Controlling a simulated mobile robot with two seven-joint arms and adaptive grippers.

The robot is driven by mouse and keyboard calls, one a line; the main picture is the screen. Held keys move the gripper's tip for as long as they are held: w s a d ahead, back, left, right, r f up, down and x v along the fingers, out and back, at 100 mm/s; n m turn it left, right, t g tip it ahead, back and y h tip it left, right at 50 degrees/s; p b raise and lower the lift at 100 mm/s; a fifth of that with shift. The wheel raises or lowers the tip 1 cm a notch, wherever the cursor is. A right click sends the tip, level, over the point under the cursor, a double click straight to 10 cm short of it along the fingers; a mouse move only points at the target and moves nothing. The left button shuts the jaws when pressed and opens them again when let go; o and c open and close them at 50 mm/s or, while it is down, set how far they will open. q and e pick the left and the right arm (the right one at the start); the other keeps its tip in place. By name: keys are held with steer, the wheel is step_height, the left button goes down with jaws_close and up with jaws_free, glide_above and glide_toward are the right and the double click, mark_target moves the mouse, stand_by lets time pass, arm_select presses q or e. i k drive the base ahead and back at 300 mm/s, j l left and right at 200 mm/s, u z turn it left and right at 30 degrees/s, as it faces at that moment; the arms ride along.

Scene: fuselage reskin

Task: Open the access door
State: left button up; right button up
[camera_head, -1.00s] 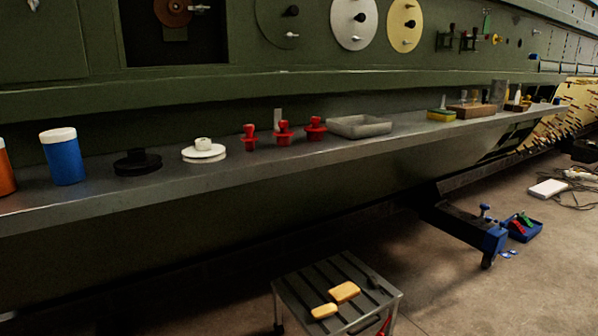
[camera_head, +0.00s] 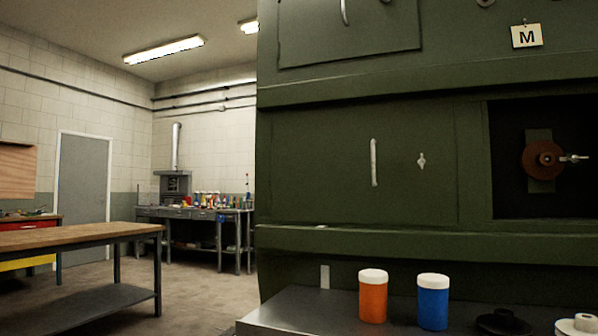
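A dark green panel (camera_head: 400,195) on the green fuselage wall appears to be the access door. It looks shut and flush with the wall. A pale vertical bar handle (camera_head: 374,162) is on it, with a small metal latch (camera_head: 421,160) to the right of the handle. Another green panel (camera_head: 350,38) is above, beyond a ledge, with part of a handle (camera_head: 345,12) showing at the picture's top edge. Neither of my grippers is in view.
A metal shelf (camera_head: 300,312) below holds an orange jar (camera_head: 373,297), a blue jar (camera_head: 433,302), a black disc (camera_head: 503,322) and a white disc (camera_head: 580,326). An open recess (camera_head: 510,195) holds a brown wheel (camera_head: 543,160). A workbench (camera_head: 85,236) stands left; floor (camera_head: 205,295) is clear between.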

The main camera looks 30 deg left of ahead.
mark_target(358, 163)
steer(key=u, duration=0.7)
